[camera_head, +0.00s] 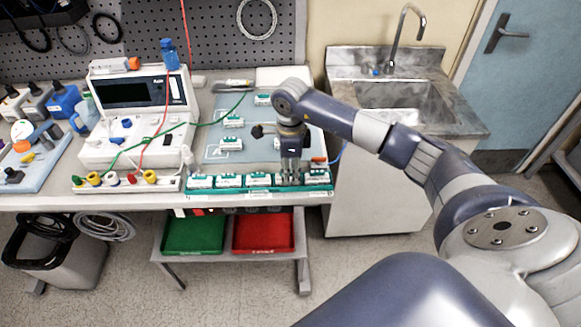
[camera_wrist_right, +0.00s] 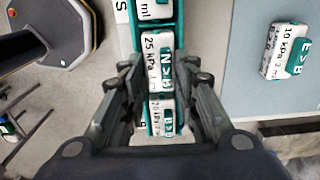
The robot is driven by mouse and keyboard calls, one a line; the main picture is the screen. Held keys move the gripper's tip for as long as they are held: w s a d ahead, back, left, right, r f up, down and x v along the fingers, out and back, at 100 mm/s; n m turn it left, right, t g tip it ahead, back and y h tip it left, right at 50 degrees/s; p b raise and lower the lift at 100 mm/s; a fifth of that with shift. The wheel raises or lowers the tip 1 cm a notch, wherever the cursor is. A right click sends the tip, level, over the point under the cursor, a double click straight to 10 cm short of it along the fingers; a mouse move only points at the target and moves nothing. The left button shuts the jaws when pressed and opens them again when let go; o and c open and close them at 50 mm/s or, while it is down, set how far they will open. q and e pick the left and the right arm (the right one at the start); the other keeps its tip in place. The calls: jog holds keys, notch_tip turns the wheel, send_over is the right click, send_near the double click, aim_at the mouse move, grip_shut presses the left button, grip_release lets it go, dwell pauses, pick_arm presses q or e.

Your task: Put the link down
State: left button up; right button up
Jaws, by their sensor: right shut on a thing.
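A white and green link (camera_wrist_right: 157,62) marked "25 kPa" and "N>B" lies between the fingertips of my right gripper (camera_wrist_right: 163,88) in the right wrist view. In the head view my right gripper (camera_head: 291,165) points down at the right part of a green rack (camera_head: 255,189) along the bench's front edge. The gripper is shut on this link, which lines up with the rack's row; I cannot tell whether it touches the rack's floor. Other links stand in the rack, such as one (camera_head: 229,180) to the left. My left gripper is not in view.
Several loose links, such as one (camera_head: 233,121), lie on the blue-grey mat (camera_head: 215,146) behind the rack. A white pump tester (camera_head: 137,115) with cables stands to the left. A sink (camera_head: 401,95) is to the right. Green (camera_head: 195,233) and red (camera_head: 263,232) trays sit below.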

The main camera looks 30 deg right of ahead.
jog(key=shift+f, duration=0.1)
jog(key=shift+f+b, duration=0.15)
jog(key=shift+b, duration=0.15)
jog(key=o, duration=1.1)
jog(key=shift+c, duration=0.2)
jog(key=shift+r+p, duration=0.25)
jog(key=shift+p, duration=0.05)
jog(key=shift+r, duration=0.3)
notch_tip(320, 180, up, 11)
jog(key=b, duration=0.3)
jog(key=shift+r+b, duration=0.2)
jog(key=shift+b, duration=0.1)
